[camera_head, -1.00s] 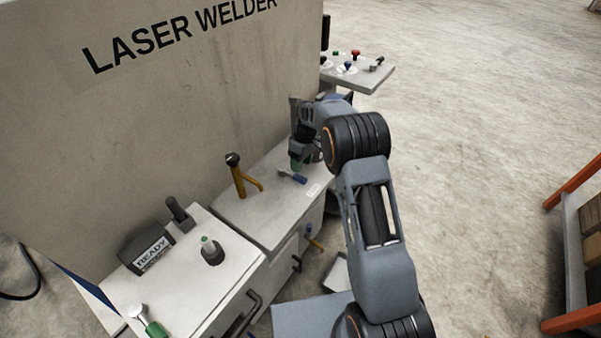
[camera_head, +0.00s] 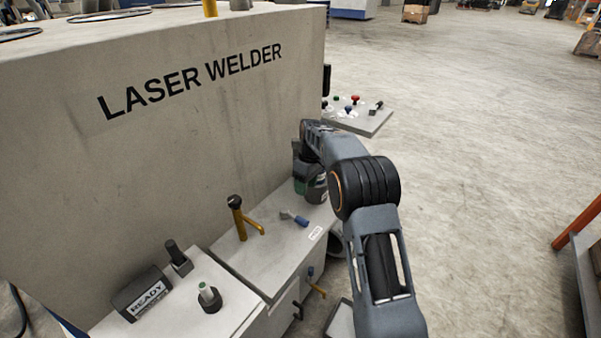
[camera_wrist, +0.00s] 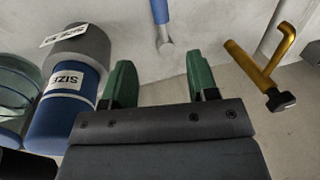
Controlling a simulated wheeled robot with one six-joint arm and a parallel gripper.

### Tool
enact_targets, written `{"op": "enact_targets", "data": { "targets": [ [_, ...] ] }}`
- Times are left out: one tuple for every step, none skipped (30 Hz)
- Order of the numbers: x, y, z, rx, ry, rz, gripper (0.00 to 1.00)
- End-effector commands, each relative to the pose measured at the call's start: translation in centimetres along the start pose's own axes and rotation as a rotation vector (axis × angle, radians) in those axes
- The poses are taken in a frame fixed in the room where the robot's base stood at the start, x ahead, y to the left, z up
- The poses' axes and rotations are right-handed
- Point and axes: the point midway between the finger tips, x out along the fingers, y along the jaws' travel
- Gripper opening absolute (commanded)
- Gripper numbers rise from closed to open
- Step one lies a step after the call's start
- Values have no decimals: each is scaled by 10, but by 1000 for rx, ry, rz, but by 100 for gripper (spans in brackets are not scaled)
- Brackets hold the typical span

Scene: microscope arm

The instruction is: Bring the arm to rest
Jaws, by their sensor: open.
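My arm reaches from the lower right up toward the side of the laser welder in the head view. My gripper (camera_wrist: 160,80) shows in the wrist view with its two green fingers well apart and nothing between them. In the head view the gripper is mostly hidden behind my arm, above the right end of the grey bench (camera_head: 262,262). A blue-handled tool (camera_head: 294,217) lies on the bench; it also shows in the wrist view (camera_wrist: 163,22), beyond the fingertips. No contact between fingers and any object is visible.
The laser welder (camera_head: 180,130) walls off the left. A yellow lever post (camera_head: 239,219) stands on the bench. A READY box (camera_head: 143,293) and a green-topped knob (camera_head: 208,296) sit nearer. A blue cylinder (camera_wrist: 62,115) is left of the fingers. Open floor lies right.

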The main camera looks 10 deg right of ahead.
Motion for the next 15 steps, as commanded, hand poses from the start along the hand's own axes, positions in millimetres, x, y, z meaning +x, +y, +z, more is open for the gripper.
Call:
{"op": "enact_targets", "data": {
  "targets": [
    [0,0,0,0,0,0,54],
    [0,0,0,0,0,0,54],
    [0,0,0,3,0,0,54],
    [0,0,0,9,0,0,54],
    [0,0,0,20,1,1,54],
    [0,1,-1,43,6,6,54],
    [0,3,-2,67,12,14,54],
    [3,4,-2,99,16,21,54],
    [15,4,2,156,4,18,54],
    [26,2,7,200,-12,13,54],
    [32,-1,13,239,-18,14,54],
    [34,-6,20,291,-23,20,54],
    [33,-12,27,329,-23,27,54],
    [30,-18,34,366,-21,35,54],
    [25,-27,45,415,-16,49,54]
  ]
}}
